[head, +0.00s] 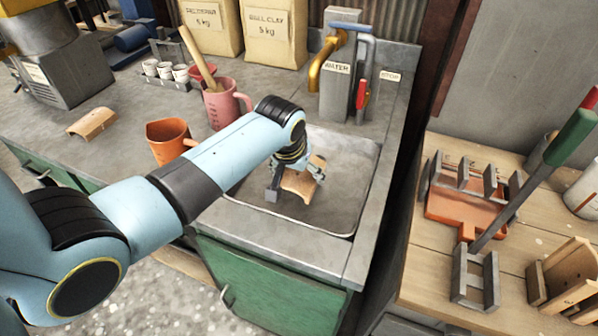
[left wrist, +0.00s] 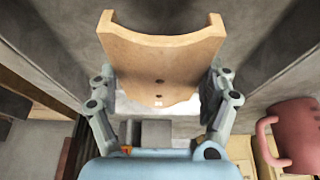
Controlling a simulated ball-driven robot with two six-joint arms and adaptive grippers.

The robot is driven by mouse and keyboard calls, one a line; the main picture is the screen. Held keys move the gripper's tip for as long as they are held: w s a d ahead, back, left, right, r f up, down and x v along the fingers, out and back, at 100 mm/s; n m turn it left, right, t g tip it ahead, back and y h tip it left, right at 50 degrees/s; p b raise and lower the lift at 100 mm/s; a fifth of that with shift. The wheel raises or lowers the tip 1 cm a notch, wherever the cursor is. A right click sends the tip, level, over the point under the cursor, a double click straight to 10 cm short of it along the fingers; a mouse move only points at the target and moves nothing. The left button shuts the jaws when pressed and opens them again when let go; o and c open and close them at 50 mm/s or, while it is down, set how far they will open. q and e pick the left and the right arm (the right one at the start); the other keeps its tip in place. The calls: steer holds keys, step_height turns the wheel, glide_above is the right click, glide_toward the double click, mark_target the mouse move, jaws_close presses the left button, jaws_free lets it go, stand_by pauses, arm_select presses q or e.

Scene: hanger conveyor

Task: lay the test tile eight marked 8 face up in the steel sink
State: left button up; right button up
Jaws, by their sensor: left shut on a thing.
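My left gripper (head: 296,178) is shut on a tan curved tile (head: 300,186) and holds it within the outline of the steel sink (head: 345,205). I cannot tell whether the tile touches the sink floor. No 8 can be read in either view. My right gripper is not in view.
An orange cup (head: 168,141), a pink jug (head: 222,105) and another curved tile (head: 92,122) stand on the counter left of the sink. A tap block (head: 340,92) with a brass spout rises behind the sink. A wooden bench (head: 425,265) is at the right.

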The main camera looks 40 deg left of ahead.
mark_target(295, 178)
arm_select(q)
step_height(295, 178, down, 3)
steer(key=b, duration=0.2)
steer(key=shift+b, duration=0.35)
steer(key=shift+f+b, duration=0.7)
steer(key=shift+f, duration=0.5)
steer(key=o, duration=1.2)
steer(key=shift+r, duration=0.1)
steer(key=v, duration=1.2)
